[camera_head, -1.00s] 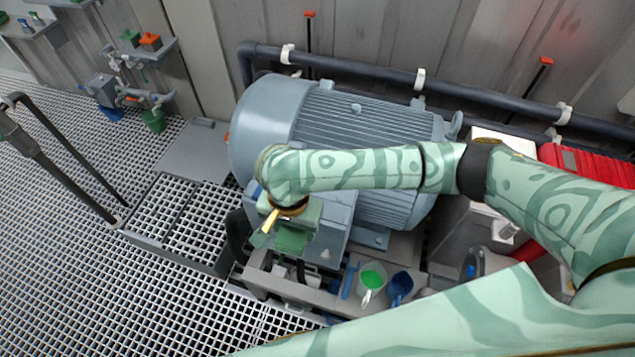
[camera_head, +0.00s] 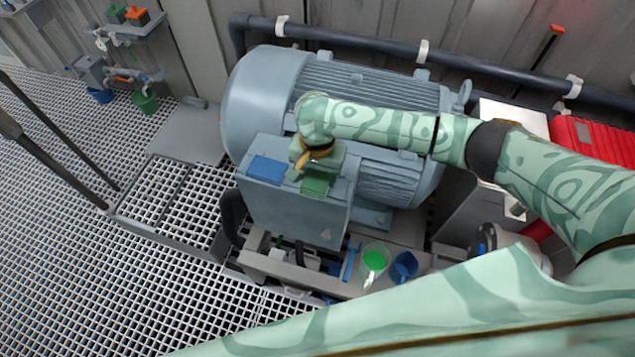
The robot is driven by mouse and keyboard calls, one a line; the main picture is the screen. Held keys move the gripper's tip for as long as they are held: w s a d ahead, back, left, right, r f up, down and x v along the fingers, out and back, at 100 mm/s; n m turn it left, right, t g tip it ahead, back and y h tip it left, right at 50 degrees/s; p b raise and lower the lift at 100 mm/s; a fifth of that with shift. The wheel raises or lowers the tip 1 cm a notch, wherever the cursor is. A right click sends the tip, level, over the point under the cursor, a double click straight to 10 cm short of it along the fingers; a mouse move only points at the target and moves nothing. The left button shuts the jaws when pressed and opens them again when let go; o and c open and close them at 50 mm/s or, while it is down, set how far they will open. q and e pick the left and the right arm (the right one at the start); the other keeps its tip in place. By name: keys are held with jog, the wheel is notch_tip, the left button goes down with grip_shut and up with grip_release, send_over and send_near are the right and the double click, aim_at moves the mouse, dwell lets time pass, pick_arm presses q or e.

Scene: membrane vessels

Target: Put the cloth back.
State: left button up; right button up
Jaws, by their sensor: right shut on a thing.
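My right gripper (camera_head: 315,168) is over the top of the grey box on the front of the big motor. It is shut on a green cloth (camera_head: 316,185), which shows below the fingers at the top of the box. I cannot tell whether the cloth touches the box. A flat blue piece (camera_head: 267,170) lies on the box top, just left of the gripper. My sleeved right arm crosses in front of the motor and hides part of it. My left gripper is not in view.
The large grey motor (camera_head: 270,95) stands before a wall with a dark pipe (camera_head: 375,52). A cup with green contents (camera_head: 375,261) and a blue cup (camera_head: 404,267) stand on the frame below. A red ribbed case (camera_head: 590,140) is at right. Grating is free at left.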

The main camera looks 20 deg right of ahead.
aim_at(318, 176)
notch_tip(318, 176, down, 4)
jog(key=shift+w+r+b, duration=0.1)
jog(key=shift+r+b, duration=0.15)
jog(key=shift+b, duration=0.4)
jog(key=shift+r, duration=0.1)
jog(key=o, duration=1)
jog(key=shift+o, duration=0.2)
jog(key=shift+r, duration=0.3)
notch_tip(318, 176, up, 12)
jog(key=p, duration=0.6)
jog(key=shift+f, duration=0.25)
